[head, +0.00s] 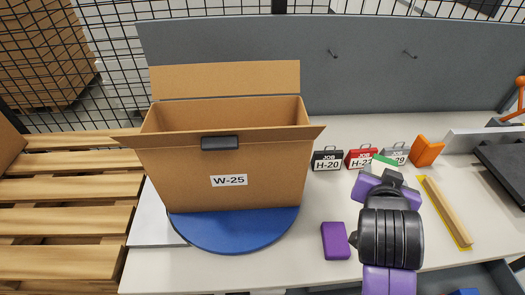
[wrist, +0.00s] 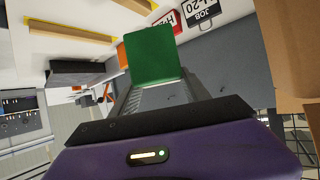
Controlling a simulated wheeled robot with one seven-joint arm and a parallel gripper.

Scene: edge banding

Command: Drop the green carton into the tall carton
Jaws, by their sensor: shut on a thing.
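The green carton (wrist: 152,55) is between the fingers of my gripper (wrist: 150,92) in the wrist view, with its flat green face showing. In the head view only a small green and white part of the carton (head: 384,161) shows beyond my gripper (head: 384,172), which hides the rest. My gripper is shut on it, over the right half of the bench. The tall carton (head: 180,180), brown and labelled W-25, stands open with its flaps spread, to the left of my gripper. A brown cardboard surface (wrist: 286,40) shows at the right of the wrist view.
The tall carton stands on a blue round turntable (head: 235,235). A purple block (head: 335,241) lies between it and my arm. Black (head: 327,158) and red (head: 360,156) job cases and an orange piece (head: 427,151) stand behind. A wooden strip (head: 447,212) lies right.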

